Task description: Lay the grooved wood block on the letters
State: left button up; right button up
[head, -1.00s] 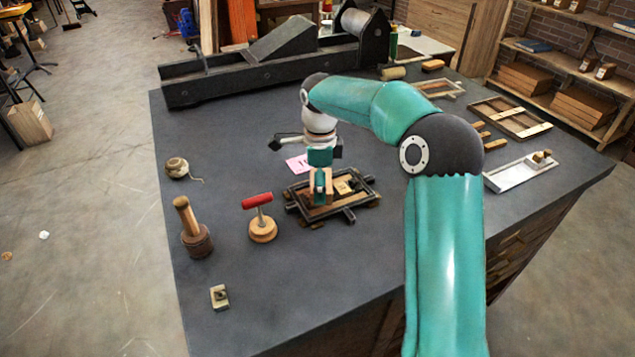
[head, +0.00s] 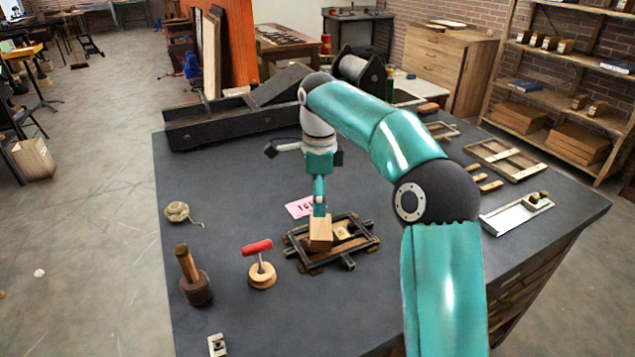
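The wood block (head: 320,236) sits in the left part of a dark metal frame (head: 300,253) on the bench. It looks upright and level; its groove and whatever lies under it are hidden. A smaller pale piece (head: 342,233) lies beside it inside the frame; I cannot make out letters there. My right gripper (head: 319,210) points down just above the block's top, with its fingers seen edge-on. It looks free of the block and seems open, though the gap is hidden. My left gripper is out of view.
A red-handled tool (head: 261,265) and a wooden mallet (head: 193,278) stand left of the frame. A pink card (head: 299,208) lies behind it. A twine ball (head: 178,211) is at left. Wooden frames (head: 505,158) and a white tray (head: 505,220) lie right.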

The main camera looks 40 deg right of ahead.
jog(key=shift+r, duration=1.55)
